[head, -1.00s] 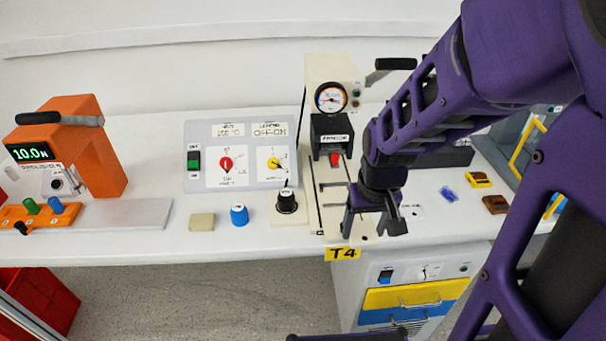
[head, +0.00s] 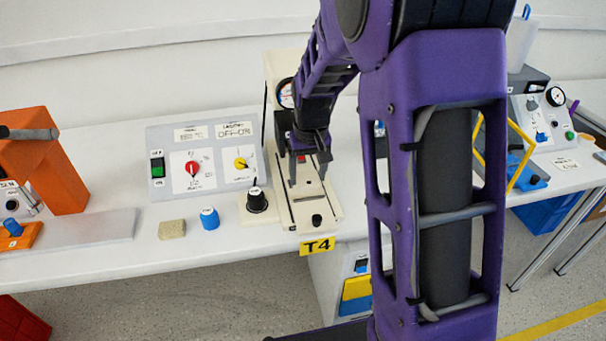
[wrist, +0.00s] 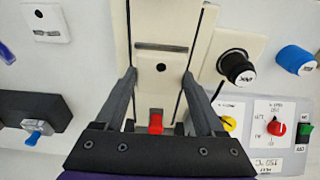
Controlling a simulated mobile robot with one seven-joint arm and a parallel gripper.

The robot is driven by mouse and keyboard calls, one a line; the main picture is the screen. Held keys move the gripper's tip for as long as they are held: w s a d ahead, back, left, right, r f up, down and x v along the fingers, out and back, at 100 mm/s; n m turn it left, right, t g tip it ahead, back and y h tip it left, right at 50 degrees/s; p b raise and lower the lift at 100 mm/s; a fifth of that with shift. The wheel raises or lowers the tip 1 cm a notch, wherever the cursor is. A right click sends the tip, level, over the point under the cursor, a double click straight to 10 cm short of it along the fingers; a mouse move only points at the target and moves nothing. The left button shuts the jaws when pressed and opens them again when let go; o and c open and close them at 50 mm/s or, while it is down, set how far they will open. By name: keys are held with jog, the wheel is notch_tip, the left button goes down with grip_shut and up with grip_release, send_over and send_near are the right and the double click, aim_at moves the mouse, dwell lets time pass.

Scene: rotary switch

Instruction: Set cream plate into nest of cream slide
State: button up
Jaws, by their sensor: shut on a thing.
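The cream slide (head: 330,207) lies on the table at the front of the cream press, with dark grooves along its sides and a small black knob (head: 317,221) at its near end. My gripper (head: 310,172) points down over the slide's far part. In the wrist view my gripper (wrist: 160,76) has its fingers at both sides of a cream plate (wrist: 162,86) with a dark hole and is shut on it. A dark slot crosses the cream surface just beyond the plate. Plate and slide share one colour, so their contact is unclear. The nest cannot be made out.
A red part (wrist: 155,122) shows between my fingers. Left of the slide stand a black knob (head: 257,200), a blue knob (head: 209,218) and a tan block (head: 171,229). A grey switch panel (head: 213,132) stands behind them. My arm hides the table to the right.

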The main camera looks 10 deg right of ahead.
aim_at(306, 175)
jog(key=shift+w, duration=0.55)
jog(key=shift+w+f, duration=0.15)
jog(key=shift+w, duration=0.2)
jog(key=shift+f+b, duration=0.4)
jog(key=shift+f, duration=1.15)
jog(key=shift+f, duration=0.1)
jog(key=shift+f, duration=0.15)
jog(key=o, duration=1.3)
